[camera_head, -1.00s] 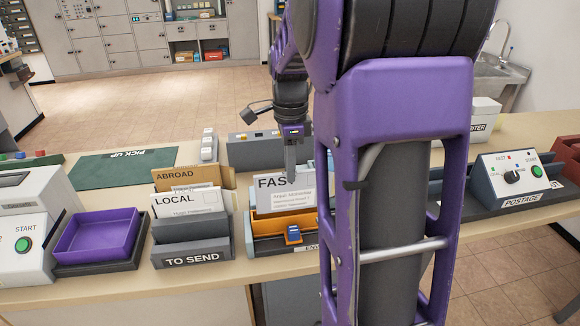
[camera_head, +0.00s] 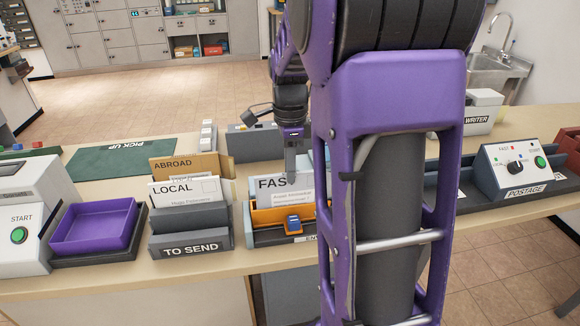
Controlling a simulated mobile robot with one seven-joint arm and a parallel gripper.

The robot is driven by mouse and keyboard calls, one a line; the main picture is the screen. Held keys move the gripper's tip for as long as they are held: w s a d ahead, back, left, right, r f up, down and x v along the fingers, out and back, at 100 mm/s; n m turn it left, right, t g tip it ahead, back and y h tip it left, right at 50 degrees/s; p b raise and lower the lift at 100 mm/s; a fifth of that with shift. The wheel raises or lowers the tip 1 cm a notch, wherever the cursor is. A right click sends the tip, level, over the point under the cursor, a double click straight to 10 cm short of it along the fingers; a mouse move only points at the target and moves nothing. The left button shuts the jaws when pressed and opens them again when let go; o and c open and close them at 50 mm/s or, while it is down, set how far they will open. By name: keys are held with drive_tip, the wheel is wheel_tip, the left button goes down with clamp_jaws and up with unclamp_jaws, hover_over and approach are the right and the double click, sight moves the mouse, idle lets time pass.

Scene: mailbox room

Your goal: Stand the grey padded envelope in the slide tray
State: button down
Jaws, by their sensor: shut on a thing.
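The pale grey envelope marked FAST (camera_head: 265,194) stands upright in the slide tray (camera_head: 254,237), behind its orange slide (camera_head: 268,216) with a blue handle (camera_head: 293,224). Its lower part is hidden by the slide, and its right side is partly hidden by my arm. My gripper (camera_head: 292,178) points down at the envelope's top edge and is shut on it. The fingertips cover the end of the word FAST. I cannot tell whether the envelope's bottom touches the tray floor.
Left of the tray, a grey TO SEND rack (camera_head: 190,249) holds a white LOCAL envelope (camera_head: 180,190) and a brown ABROAD envelope (camera_head: 185,163). A purple tray (camera_head: 93,228) lies further left. The POSTAGE machine (camera_head: 515,172) stands right. A green mat (camera_head: 120,155) lies bare behind.

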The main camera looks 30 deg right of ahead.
drive_tip(key=shift+f, duration=0.75)
drive_tip(key=c, duration=0.8)
unclamp_jaws()
drive_tip(key=shift+r, duration=0.1)
drive_tip(key=shift+r+p, duration=2.9)
drive_tip(key=shift+r, duration=0.6)
